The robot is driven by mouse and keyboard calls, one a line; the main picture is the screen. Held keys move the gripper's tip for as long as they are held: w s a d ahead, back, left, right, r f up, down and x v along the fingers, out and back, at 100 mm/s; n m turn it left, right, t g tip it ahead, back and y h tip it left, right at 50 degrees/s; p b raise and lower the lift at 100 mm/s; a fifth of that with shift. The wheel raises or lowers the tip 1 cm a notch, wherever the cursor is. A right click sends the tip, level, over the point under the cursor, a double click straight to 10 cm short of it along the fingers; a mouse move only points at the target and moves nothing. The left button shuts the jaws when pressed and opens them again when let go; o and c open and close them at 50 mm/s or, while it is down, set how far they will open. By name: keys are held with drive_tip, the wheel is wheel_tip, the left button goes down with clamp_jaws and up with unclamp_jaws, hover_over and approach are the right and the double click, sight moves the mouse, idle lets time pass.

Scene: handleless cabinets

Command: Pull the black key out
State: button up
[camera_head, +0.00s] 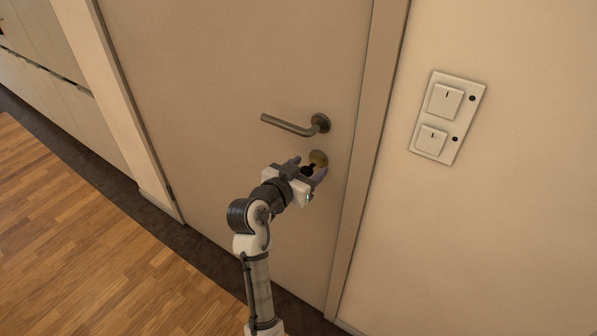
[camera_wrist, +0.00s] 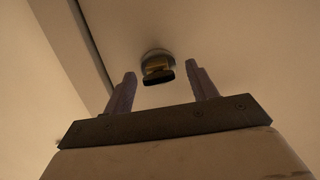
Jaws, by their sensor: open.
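The black key (camera_wrist: 158,77) sits in a round brass-coloured lock (camera_wrist: 155,60) on the door, beyond my fingertips in the wrist view. My gripper (camera_wrist: 163,77) is open, with one finger on each side of the key and a gap to both. In the head view my gripper (camera_head: 307,172) is up at the lock (camera_head: 318,158), below the door handle. There the key (camera_head: 309,169) shows only as a small dark shape between the fingers. I cannot tell how far in the key is.
A metal lever handle (camera_head: 296,126) is on the door (camera_head: 225,75) just above the lock. The door frame (camera_head: 368,150) stands close to the right. A switch plate (camera_head: 447,117) is on the wall further right. Wooden floor (camera_head: 90,230) is clear at the left.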

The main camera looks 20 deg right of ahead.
drive_tip(key=shift+d, duration=0.15)
drive_tip(key=shift+c, duration=0.4)
drive_tip(key=c, duration=0.9)
drive_tip(key=shift+o, duration=1.1)
drive_tip(key=shift+w, duration=0.1)
drive_tip(key=c, duration=0.5)
drive_tip(key=shift+a, duration=0.2)
